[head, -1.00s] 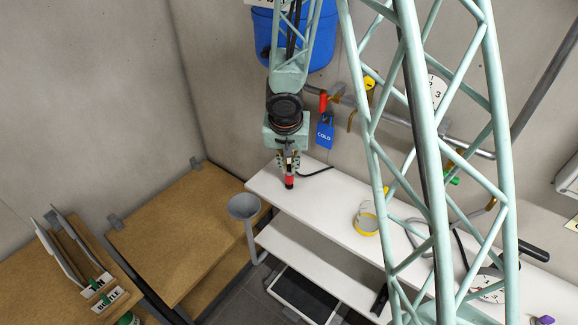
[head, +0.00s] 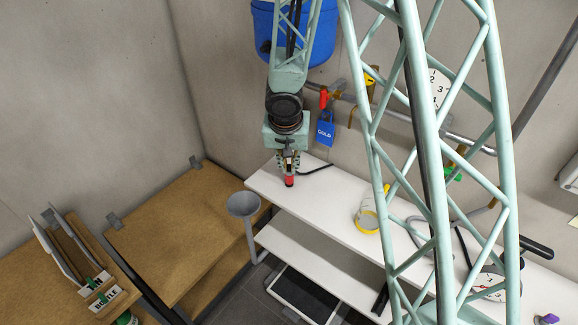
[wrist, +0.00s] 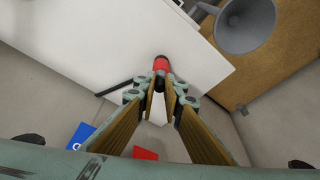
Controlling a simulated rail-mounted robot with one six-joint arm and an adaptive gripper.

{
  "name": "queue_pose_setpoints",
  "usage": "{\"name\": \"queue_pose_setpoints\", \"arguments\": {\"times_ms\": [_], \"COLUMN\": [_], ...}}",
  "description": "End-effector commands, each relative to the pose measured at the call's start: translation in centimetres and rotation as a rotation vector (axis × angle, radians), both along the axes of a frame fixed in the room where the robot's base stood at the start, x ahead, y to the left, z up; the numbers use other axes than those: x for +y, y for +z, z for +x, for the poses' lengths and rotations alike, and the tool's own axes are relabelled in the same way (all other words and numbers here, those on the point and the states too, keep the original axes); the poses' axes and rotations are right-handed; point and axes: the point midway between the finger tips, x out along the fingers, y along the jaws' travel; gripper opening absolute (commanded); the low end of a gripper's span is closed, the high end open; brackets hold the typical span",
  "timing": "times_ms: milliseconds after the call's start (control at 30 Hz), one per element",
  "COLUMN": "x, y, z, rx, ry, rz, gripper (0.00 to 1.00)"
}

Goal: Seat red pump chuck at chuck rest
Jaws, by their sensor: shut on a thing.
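The red pump chuck (head: 289,181) is a small red cylinder with a dark end. My gripper (head: 288,165) is shut on it, pointing down at the left end of the white bench (head: 330,207). In the wrist view the chuck (wrist: 161,65) sits at the tips of my gripper (wrist: 161,82), over the white surface. I cannot tell whether the chuck touches the bench. A black hose (head: 316,168) lies behind the chuck. I cannot make out a chuck rest.
A grey funnel (head: 243,205) stands at the bench's left end. A clear cup with yellow bands (head: 368,217), a dial (head: 487,289) and a black handle (head: 536,248) are to the right. A blue COLD tag (head: 325,130) hangs behind. The bench between chuck and cup is clear.

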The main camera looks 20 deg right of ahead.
Motion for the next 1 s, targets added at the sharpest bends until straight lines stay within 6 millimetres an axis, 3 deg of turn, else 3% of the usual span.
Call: {"name": "queue_pose_setpoints", "arguments": {"times_ms": [367, 400, 567, 1000], "x": [0.0, 0.0, 0.0, 0.01], "y": [-0.27, -0.26, -0.26, -0.18], "z": [0.01, 0.01, 0.01, -0.02], "rx": [0.0, 0.0, 0.0, 0.0], "ry": [0.0, 0.0, 0.0, 0.0], "rz": [0.0, 0.0, 0.0, 0.0], "gripper": [0.0, 0.1, 0.25, 0.25]}}
